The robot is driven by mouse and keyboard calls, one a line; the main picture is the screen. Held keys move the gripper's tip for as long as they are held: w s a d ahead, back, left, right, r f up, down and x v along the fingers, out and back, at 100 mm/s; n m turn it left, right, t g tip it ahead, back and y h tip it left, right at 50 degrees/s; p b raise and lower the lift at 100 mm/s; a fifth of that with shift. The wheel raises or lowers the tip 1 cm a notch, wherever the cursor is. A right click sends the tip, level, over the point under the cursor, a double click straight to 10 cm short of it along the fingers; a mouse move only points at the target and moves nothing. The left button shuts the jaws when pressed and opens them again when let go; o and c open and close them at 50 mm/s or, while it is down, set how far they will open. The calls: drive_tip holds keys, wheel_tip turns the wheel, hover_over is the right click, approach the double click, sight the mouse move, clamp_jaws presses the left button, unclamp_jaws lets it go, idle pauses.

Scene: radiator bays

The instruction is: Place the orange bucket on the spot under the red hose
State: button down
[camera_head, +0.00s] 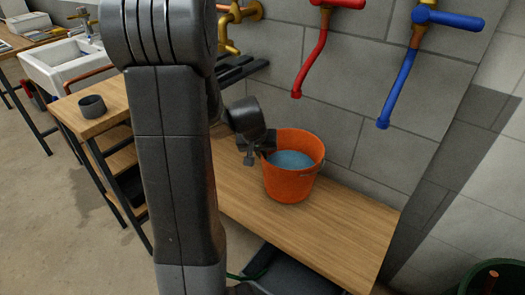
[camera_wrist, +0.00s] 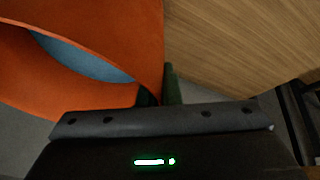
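The orange bucket (camera_head: 290,182) is upright over the wooden bench, with blue-grey water inside. I cannot tell whether its base touches the bench top. The red hose (camera_head: 312,62) hangs from the wall, its end above the bucket's opening in the picture. My gripper (camera_head: 262,148) is at the left side of the bucket's rim. In the wrist view the orange bucket (camera_wrist: 110,30) fills the upper left. The narrowly spaced fingers of my gripper (camera_wrist: 160,90) lie on either side of its wall edge and appear shut on it. The spot under the hose is not visible.
The wooden bench (camera_head: 335,232) is clear right of the bucket. A blue hose (camera_head: 398,88) hangs further right, and a brass tap (camera_head: 232,25) is left of the red one. A dark cup (camera_head: 92,106) stands on the left table. A dark green bin (camera_head: 505,275) is at lower right.

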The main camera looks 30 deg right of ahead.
drive_tip(key=shift+f+b, duration=0.5)
drive_tip(key=shift+f, duration=1.15)
drive_tip(key=c, duration=1.6)
unclamp_jaws()
drive_tip(key=shift+f, duration=0.1)
drive_tip(key=p+v, duration=0.3)
drive_tip(key=v, duration=0.9)
drive_tip(key=shift+s, duration=0.1)
